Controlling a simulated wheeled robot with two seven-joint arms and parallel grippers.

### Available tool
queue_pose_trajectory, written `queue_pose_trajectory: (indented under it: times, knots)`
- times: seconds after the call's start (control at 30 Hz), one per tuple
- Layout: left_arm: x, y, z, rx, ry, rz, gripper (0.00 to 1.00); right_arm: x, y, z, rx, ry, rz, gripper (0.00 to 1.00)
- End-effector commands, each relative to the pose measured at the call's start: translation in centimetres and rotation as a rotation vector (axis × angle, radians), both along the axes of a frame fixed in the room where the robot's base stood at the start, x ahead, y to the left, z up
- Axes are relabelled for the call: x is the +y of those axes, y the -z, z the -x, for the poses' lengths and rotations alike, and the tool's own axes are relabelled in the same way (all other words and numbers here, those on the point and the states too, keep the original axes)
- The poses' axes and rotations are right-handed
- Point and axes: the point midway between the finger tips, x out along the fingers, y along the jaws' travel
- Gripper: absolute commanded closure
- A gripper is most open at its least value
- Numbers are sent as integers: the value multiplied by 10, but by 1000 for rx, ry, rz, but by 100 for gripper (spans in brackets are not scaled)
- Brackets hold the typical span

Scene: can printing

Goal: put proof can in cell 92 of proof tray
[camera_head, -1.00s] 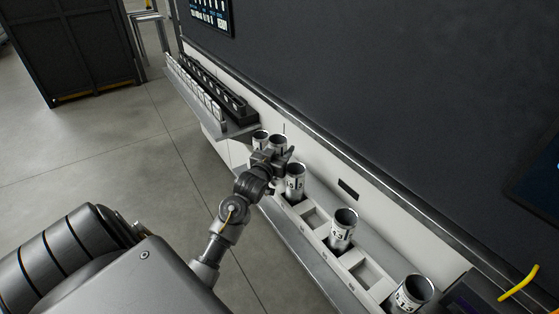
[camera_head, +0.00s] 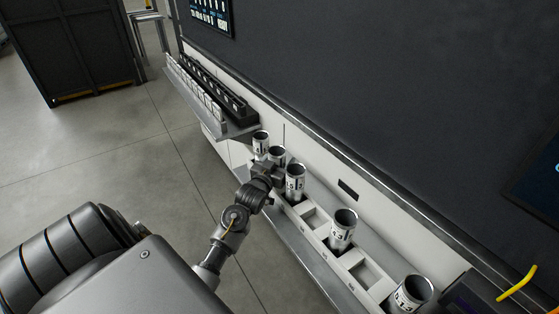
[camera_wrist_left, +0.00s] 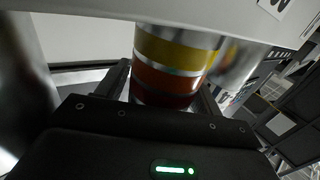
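The can (camera_head: 277,155) in my left gripper (camera_head: 276,173) is a metal cylinder with an open top, upright at the far part of the long tray (camera_head: 331,253). In the left wrist view the can (camera_wrist_left: 170,65) shows yellow, orange and dark red bands, and the fingers (camera_wrist_left: 168,95) close around it on both sides. Its base is hidden, so I cannot tell whether it rests in a cell. The tray has square cells, some empty; cell numbers are not readable. My right gripper is out of view.
Other printed cans stand in the row: one behind (camera_head: 260,143), one just in front (camera_head: 296,182), then two nearer (camera_head: 343,228) (camera_head: 411,293). An empty cell (camera_head: 314,217) and another (camera_head: 365,273) lie between them. A dark rack (camera_head: 215,88) is farther back along the wall.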

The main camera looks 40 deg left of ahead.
Motion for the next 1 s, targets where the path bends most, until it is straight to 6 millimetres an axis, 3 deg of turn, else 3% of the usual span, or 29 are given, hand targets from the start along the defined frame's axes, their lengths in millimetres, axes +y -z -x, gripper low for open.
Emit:
queue_pose_trajectory:
  times: [0.43, 0.8, 1.0]
  knots:
    - [-2, -2, 6, 0, 0, 0, 27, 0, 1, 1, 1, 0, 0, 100]
    - [-20, 0, 78, 1, 0, 0, 27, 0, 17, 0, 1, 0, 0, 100]
    - [-28, -1, 106, 1, 0, 1, 27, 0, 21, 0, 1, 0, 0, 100]
